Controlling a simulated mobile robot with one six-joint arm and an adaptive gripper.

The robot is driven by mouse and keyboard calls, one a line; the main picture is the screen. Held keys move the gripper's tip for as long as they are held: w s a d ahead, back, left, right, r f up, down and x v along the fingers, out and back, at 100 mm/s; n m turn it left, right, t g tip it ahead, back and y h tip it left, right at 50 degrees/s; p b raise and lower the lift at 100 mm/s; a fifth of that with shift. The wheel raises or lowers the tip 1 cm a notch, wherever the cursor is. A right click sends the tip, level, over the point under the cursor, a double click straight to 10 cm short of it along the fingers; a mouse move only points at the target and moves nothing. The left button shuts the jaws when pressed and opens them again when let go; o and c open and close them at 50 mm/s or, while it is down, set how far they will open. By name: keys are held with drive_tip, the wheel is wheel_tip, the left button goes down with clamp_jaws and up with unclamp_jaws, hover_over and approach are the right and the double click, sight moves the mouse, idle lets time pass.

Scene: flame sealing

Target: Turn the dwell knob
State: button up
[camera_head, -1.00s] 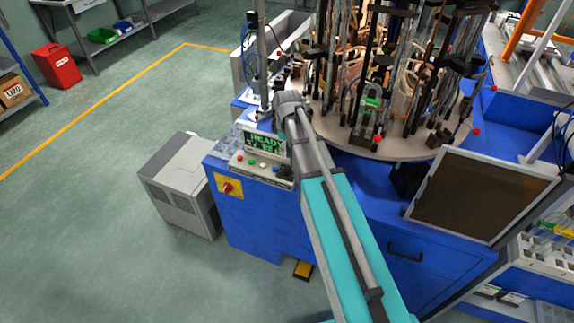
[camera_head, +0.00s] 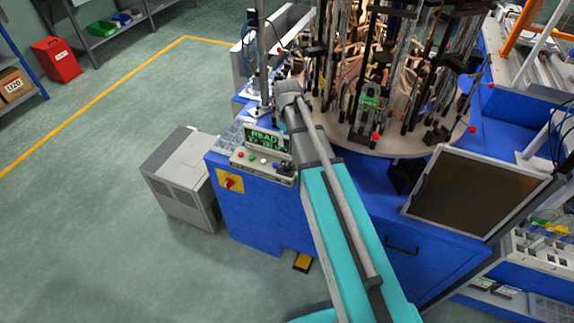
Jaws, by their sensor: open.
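The control panel (camera_head: 252,162) sits on the near left corner of the blue machine, with small coloured buttons in a row. A dark shape (camera_head: 286,169) shows at its right end, close beside my arm. I cannot tell whether it is the dwell knob or part of my gripper. A green-lit display (camera_head: 264,141) stands behind the buttons, its right edge covered by my arm. My arm reaches up past the panel, and its grey wrist end is left of the round table. My gripper is not clearly seen; my arm hides the area below the wrist.
A round table (camera_head: 405,146) crowded with rods and glass tubes stands behind my arm. A vertical post (camera_head: 263,55) rises beside my wrist. A red rotary switch (camera_head: 229,183) on a yellow plate is on the machine front. A dark framed panel (camera_head: 475,195) stands right.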

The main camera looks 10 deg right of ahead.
sight(287, 165)
drive_tip(key=shift+f, duration=0.1)
wheel_tip(287, 165, down, 14)
drive_tip(key=b, duration=1.3)
drive_tip(key=shift+r+b, duration=0.2)
drive_tip(key=shift+b, duration=0.15)
clamp_jaws()
